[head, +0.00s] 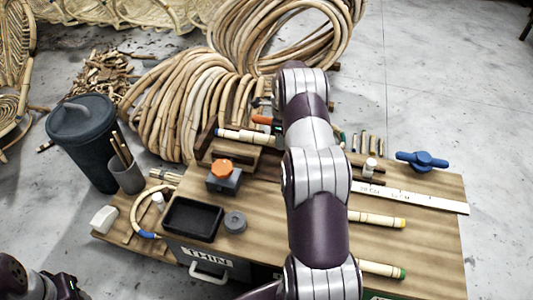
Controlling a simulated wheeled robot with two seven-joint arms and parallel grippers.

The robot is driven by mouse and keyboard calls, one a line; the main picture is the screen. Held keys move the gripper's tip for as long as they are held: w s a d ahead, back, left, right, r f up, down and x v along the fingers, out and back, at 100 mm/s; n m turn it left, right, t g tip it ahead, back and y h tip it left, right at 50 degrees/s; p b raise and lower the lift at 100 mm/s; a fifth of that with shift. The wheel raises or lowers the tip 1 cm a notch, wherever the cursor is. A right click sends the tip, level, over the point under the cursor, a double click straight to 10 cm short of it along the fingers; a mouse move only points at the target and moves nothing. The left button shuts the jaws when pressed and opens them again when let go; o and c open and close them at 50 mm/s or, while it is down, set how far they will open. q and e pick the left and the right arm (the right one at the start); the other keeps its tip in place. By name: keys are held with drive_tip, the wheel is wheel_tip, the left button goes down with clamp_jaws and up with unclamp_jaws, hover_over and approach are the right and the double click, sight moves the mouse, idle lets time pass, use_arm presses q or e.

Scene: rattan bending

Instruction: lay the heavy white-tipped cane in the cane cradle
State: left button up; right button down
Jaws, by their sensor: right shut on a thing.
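My right arm reaches up the middle of the view.
A yellow-tipped cane (380,219) and a green-tipped cane (384,270) lie right of my arm, with a white ruler (420,196) and blue clamp (422,161). A black tray (193,219), orange-topped block (223,176) and dark tumbler (88,140) stand left. Cane coils lie behind.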

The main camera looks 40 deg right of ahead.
sight(269, 139)
drive_tip(key=w+a+f, duration=0.1)
drive_tip(key=w+a+f+b, duration=0.1)
drive_tip(key=a, duration=0.1)
drive_tip(key=shift+w+f, duration=0.2)
drive_tip(key=shift+f, duration=0.15)
wheel_tip(269, 139, down, 4)
drive_tip(key=shift+r+b, duration=0.1)
drive_tip(key=shift+b, duration=0.8)
drive_tip(key=shift+r, duration=0.1)
drive_tip(key=shift+f, duration=0.2)
drive_tip(key=c, duration=0.8)
unclamp_jaws()
